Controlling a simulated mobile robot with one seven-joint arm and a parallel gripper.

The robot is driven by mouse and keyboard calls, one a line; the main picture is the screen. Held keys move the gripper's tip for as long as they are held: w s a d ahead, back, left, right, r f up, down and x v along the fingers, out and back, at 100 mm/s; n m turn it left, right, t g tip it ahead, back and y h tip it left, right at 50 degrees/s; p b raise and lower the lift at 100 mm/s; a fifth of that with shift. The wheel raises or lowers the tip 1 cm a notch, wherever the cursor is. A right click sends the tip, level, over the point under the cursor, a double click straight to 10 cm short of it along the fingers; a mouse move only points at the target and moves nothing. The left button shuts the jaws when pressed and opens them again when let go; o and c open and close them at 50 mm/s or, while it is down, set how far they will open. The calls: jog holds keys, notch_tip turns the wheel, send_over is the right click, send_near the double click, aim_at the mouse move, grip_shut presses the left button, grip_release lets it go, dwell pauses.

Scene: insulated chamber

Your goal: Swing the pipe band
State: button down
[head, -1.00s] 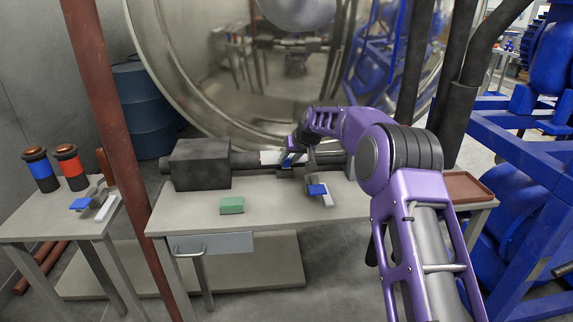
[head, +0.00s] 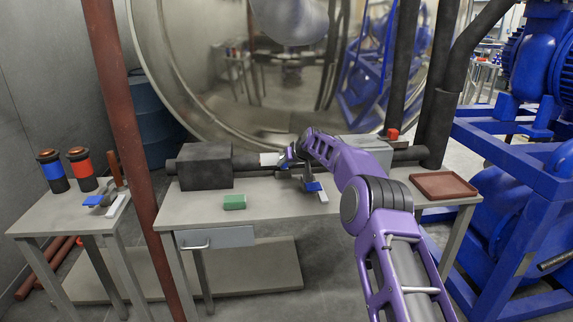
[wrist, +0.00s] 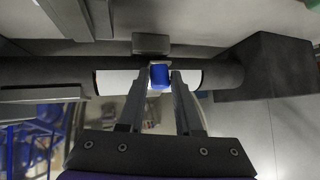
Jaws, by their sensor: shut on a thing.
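A dark pipe (head: 245,162) runs level above the workbench, out of a dark block (head: 205,167). A white band (head: 269,159) wraps it; in the wrist view the white band (wrist: 115,82) shows on both sides of my fingers. A blue tab (wrist: 160,77) stands at the band's middle. My gripper (wrist: 161,76) is shut on this blue tab, one finger on each side. In the head view my gripper (head: 287,157) is small and partly hidden by my purple arm.
A green block (head: 235,202) and a blue-and-white piece (head: 317,190) lie on the workbench (head: 270,205). A brown tray (head: 443,185) is at its right end. A red-brown post (head: 125,130) stands at left. A blue frame (head: 500,165) stands at right.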

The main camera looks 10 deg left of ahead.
jog(key=shift+s+f, duration=0.25)
jog(key=shift+f, duration=0.85)
jog(key=c, duration=0.6)
grip_release()
jog(key=shift+d, duration=0.1)
jog(key=shift+s+d+r, duration=0.1)
jog(key=shift+d+r, duration=0.2)
jog(key=shift+d, duration=0.05)
jog(key=v, duration=0.6)
jog(key=r+v, duration=0.1)
jog(key=v, duration=0.4)
jog(key=a+v, duration=0.1)
jog(key=v, duration=0.5)
jog(key=shift+d+r, duration=0.1)
jog(key=shift+r, duration=0.35)
